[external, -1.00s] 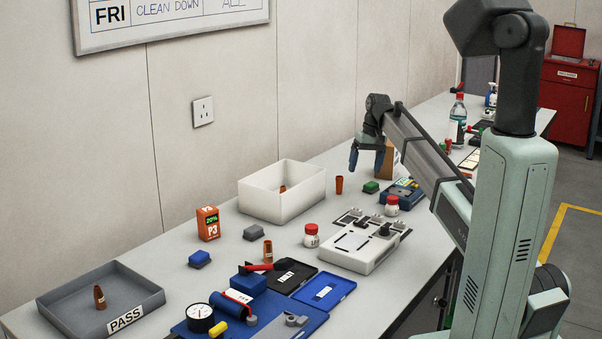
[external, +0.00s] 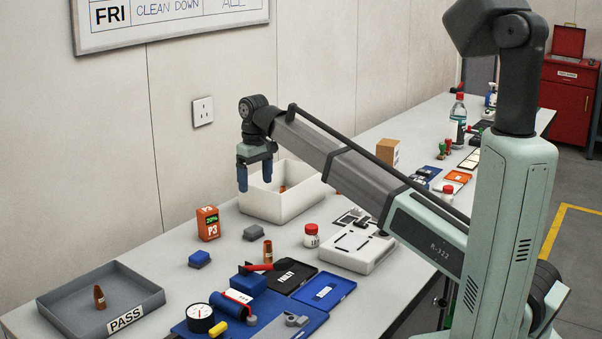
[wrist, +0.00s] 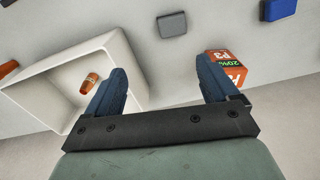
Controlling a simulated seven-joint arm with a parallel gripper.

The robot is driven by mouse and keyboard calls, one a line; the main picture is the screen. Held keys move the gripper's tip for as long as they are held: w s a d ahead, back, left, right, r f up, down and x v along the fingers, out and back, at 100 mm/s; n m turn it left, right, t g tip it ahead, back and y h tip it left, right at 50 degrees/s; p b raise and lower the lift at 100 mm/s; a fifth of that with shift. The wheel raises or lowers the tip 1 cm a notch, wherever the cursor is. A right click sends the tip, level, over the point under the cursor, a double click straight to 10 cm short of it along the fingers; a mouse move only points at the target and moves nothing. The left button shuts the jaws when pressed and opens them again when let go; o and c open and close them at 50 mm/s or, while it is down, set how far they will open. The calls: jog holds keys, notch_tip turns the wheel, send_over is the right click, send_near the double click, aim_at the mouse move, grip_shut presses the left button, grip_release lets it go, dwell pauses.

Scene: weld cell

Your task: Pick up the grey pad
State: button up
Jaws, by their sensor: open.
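The grey pad (external: 253,232) lies flat on the bench between the white bin and the blue pad. It also shows near the top middle of the wrist view (wrist: 172,23). My gripper (external: 255,188) is open and empty, fingers pointing down, above the bench beside the left end of the white bin.
The white bin (external: 290,207) holds an orange-brown piece (wrist: 89,83). An orange P3 box (external: 208,224) stands left of the pad, and a blue pad (external: 199,259) lies nearer. A brown cylinder (external: 267,250) stands close by. A grey PASS tray (external: 60,311) is at front left.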

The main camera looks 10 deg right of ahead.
aim_at(251, 227)
jog(key=f, duration=0.4)
jog(key=s+a+f, duration=0.1)
jog(key=f, duration=0.4)
jog(key=s+a+f, duration=0.1)
jog(key=f, duration=0.3)
jog(key=shift+f, duration=0.25)
jog(key=shift+c, duration=0.4)
jog(key=c, duration=1.1)
